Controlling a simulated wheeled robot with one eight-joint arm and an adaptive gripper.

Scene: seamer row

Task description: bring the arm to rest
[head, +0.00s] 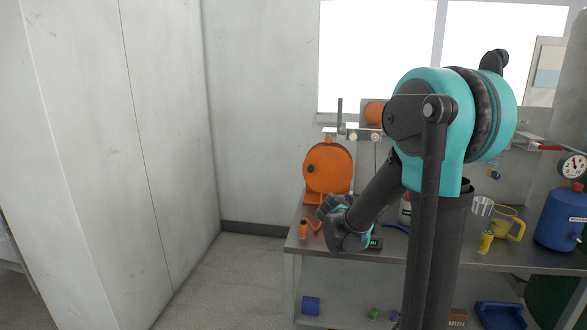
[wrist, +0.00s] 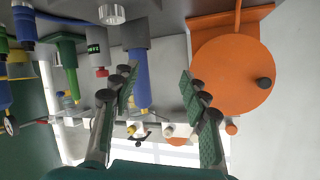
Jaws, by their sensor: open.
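My arm reaches from the upper right of the head view down toward the bench. My gripper shows in the wrist view (wrist: 160,82), with its two green-padded fingers spread apart and nothing held between them. A blue cylindrical item (wrist: 139,80) appears just behind the left finger. The orange round machine (wrist: 232,75) fills the right of that view, beyond the right finger. In the head view, the end of my arm is low over the bench's left part, just right of the orange machine (head: 328,170). The fingertips cannot be made out there.
The metal bench (head: 470,258) holds a small orange bottle (head: 303,229), a yellow mug (head: 507,226), a yellow-green canister (head: 486,241) and a blue tank (head: 562,217) at the right. A blue tray (head: 500,316) is on the lower shelf. Floor left of the bench is clear.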

